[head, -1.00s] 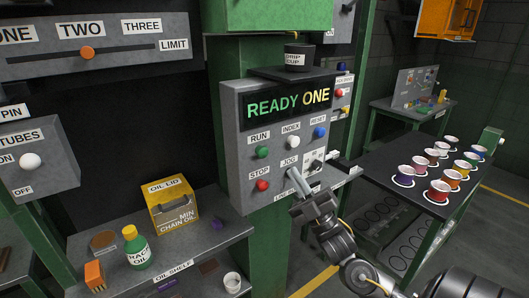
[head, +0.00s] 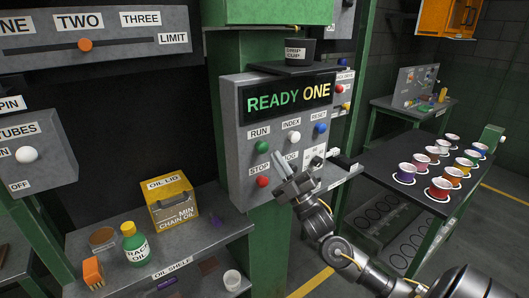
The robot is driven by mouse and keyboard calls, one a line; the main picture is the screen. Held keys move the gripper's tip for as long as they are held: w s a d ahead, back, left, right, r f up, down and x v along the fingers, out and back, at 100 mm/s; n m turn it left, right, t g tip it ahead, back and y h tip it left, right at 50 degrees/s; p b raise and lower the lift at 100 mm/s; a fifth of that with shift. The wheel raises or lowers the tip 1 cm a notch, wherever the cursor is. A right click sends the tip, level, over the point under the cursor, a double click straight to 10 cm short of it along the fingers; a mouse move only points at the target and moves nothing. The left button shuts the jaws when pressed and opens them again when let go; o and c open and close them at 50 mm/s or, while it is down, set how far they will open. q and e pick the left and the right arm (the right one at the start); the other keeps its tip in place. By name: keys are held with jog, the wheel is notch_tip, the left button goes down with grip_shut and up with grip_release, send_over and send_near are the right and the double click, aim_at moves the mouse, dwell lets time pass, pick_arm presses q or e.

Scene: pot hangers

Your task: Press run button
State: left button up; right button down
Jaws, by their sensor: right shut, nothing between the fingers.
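The green run button (head: 257,150) is on the grey control panel (head: 237,190), under a RUN label. The panel's display (head: 288,104) reads READY ONE. The red stop button (head: 262,182) sits below the run button, and the white index button (head: 294,138) and blue reset button (head: 320,128) sit to its right. My right gripper (head: 281,170) is shut and empty in front of the panel's lower part, to the right of the stop button and below right of the run button. It partly hides the JOG control. My left gripper is not in view.
The oil shelf (head: 205,244) at lower left holds a yellow oil box (head: 171,203), a green bottle (head: 136,246) and small items. A drip cup (head: 298,52) stands above the panel. A dark table (head: 380,170) with several coloured spools is at right.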

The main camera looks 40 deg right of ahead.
aim_at(262, 147)
jog(key=shift+w, duration=0.9)
jog(key=shift+w, duration=0.15)
dwell(1.4)
jog(key=shift+w, duration=0.3)
